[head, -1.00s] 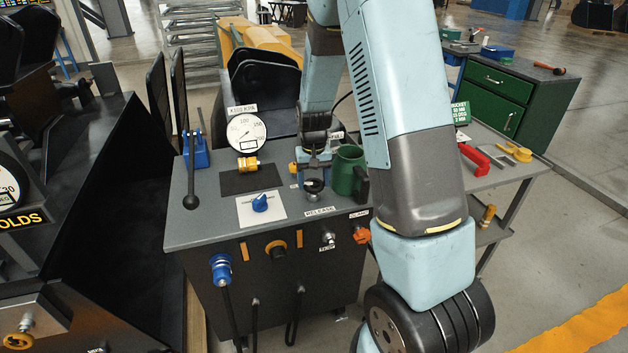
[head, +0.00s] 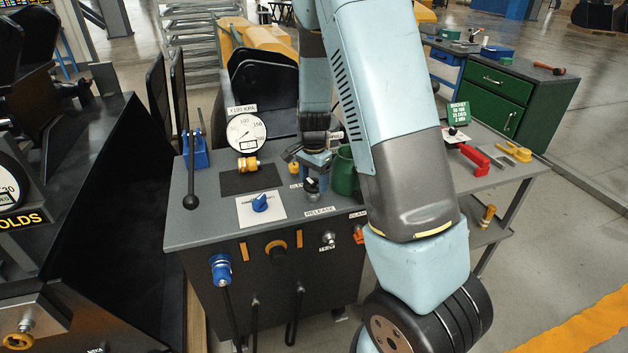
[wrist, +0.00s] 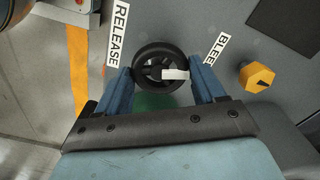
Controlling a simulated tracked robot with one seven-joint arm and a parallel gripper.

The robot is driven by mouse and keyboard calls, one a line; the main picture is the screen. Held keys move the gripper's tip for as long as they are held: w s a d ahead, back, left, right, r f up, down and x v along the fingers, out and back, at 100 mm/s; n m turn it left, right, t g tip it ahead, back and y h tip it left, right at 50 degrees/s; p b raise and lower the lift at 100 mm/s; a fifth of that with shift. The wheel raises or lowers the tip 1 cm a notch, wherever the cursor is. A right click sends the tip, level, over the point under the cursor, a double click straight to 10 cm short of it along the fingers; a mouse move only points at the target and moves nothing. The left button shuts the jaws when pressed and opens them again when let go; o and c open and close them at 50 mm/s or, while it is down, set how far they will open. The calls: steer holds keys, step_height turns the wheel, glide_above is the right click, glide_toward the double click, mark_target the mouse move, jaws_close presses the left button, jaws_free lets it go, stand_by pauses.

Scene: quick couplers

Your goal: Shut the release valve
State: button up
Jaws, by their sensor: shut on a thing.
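The release valve is a round black knob (wrist: 150,58) with a white pointer mark, beside the RELEASE label (wrist: 118,32) in the wrist view. In the head view the knob (head: 312,186) stands on the grey console top, behind its RELEASE label (head: 320,211). My gripper (wrist: 161,76) has its two blue fingers on opposite sides of the knob and is shut on it. In the head view my gripper (head: 316,178) comes down from above, and its fingers hide part of the knob.
A yellow hex knob (wrist: 257,77) by a partly covered label sits close by. A green mug (head: 344,172) stands just right of my gripper, partly behind my arm.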

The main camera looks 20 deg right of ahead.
mark_target(313, 183)
steer(key=shift+w+r+m, duration=0.1)
steer(key=shift+w+m, duration=0.05)
steer(key=shift+m, duration=1.85)
steer(key=o, duration=1)
steer(key=shift+o, duration=0.2)
step_height(313, 183, up, 14)
steer(key=shift+f, duration=0.2)
steer(key=s+r+n+t, duration=0.2)
steer(key=s+r+n, duration=0.6)
steer(key=s, duration=0.6)
steer(key=s+r+n+t, duration=0.3)
steer(key=s+r+n, duration=0.5)
steer(key=s, duration=0.6)
steer(key=shift+r+t, duration=0.2)
steer(key=shift+t, duration=0.1)
